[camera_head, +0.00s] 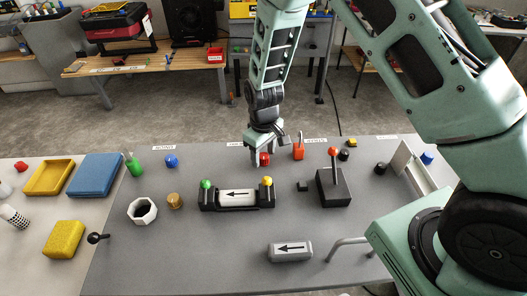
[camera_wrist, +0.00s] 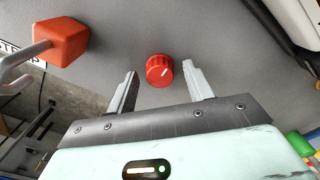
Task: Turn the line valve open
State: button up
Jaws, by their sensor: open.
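A small round red knob (camera_head: 264,160) with ribbed sides stands on the grey table near its far edge. In the wrist view the red knob (camera_wrist: 160,71) shows a white pointer mark slanting to the upper right. My gripper (camera_head: 267,148) is above it in the head view. In the wrist view my gripper (camera_wrist: 160,82) is open, with one finger on each side of the knob and a gap to both. No writing that names the line valve is legible, and the label behind my gripper is partly hidden.
An orange-red padlock-like block (camera_head: 298,152) stands close right of the knob. A black lever box (camera_head: 334,190) with a red ball is further right. A black holder (camera_head: 237,207) with a white arrow cylinder (camera_head: 238,197) lies in front. A grey arrow block (camera_head: 290,252) is nearer.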

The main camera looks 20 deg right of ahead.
jog(key=c, duration=1)
jog(key=shift+m, duration=0.4)
jog(key=m, duration=0.4)
jog(key=m+p, duration=0.1)
jog(key=m, duration=0.3)
jog(key=shift+r, duration=0.1)
jog(key=m+p, duration=0.1)
jog(key=m, duration=0.4)
jog(key=shift+m+p, duration=0.7)
jog(key=shift+m, duration=1.3)
